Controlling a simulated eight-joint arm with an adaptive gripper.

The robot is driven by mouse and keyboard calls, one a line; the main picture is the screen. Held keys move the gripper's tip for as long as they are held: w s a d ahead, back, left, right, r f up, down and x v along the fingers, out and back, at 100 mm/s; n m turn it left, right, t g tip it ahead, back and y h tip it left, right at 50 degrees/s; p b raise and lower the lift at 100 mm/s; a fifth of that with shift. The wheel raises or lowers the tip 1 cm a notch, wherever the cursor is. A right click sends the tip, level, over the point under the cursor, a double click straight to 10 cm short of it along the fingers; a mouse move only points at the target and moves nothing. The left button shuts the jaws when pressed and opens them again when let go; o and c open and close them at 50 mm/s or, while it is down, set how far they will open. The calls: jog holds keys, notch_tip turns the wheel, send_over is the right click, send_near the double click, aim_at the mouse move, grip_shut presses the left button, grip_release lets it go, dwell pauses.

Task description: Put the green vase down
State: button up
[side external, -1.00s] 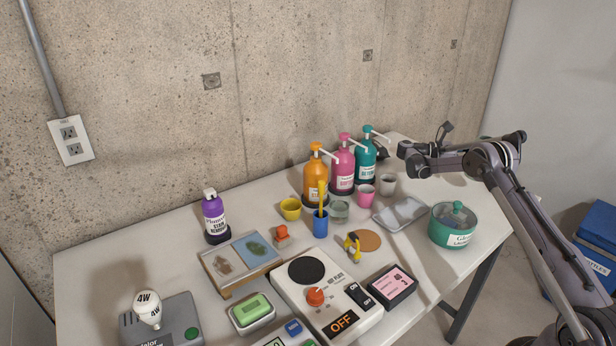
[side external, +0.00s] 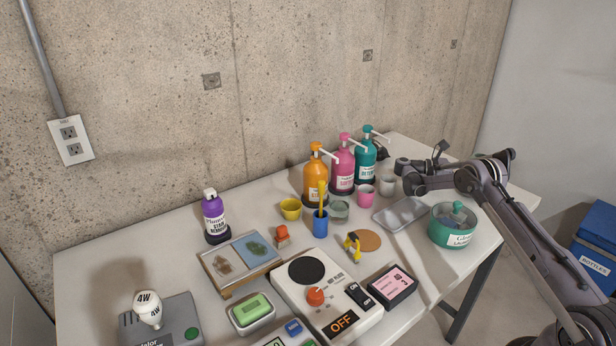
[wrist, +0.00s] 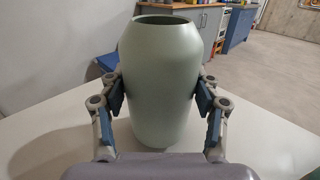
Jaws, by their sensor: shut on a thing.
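The green vase (wrist: 162,70) is pale green, smooth and wide-mouthed. It stands upright between the fingers of my gripper (wrist: 160,97) in the wrist view. My gripper is shut on its sides, one finger pad on each side. The vase's lower end is partly hidden by my gripper's body, and I cannot tell whether it touches the white table (wrist: 60,125). In the side external view my gripper (side external: 403,167) is low over the far right part of the table. I cannot make out the vase there.
Orange (side external: 315,178), pink (side external: 343,170) and teal (side external: 366,163) pump bottles stand left of my gripper. The table's right end looks mostly clear.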

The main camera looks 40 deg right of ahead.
jog(key=shift+f, duration=0.55)
dwell(0.4)
jog(key=o, duration=1.6)
jog(key=shift+c, duration=0.2)
jog(key=shift+f, duration=0.1)
notch_tip(320, 180, up, 10)
jog(key=w+a+r+t, duration=0.3)
jog(key=a+r+t, duration=0.2)
jog(key=a+t, duration=0.15)
jog(key=s+a+f+m+t+y, duration=0.1)
jog(key=s+a+m+t+y, duration=0.2)
jog(key=a, duration=1)
jog(key=s+a+f+m+t+y, duration=0.2)
jog(key=s+a+t+y, duration=0.3)
jog(key=a, duration=0.8)
jog(key=s+a+f+m+t+y, duration=0.2)
jog(key=s+a+m+t+y, duration=0.2)
jog(key=a, duration=0.9)
jog(key=shift+s+a+t+y, duration=0.25)
jog(key=shift+s+t+y, duration=0.15)
jog(key=shift+s+t, duration=0.35)
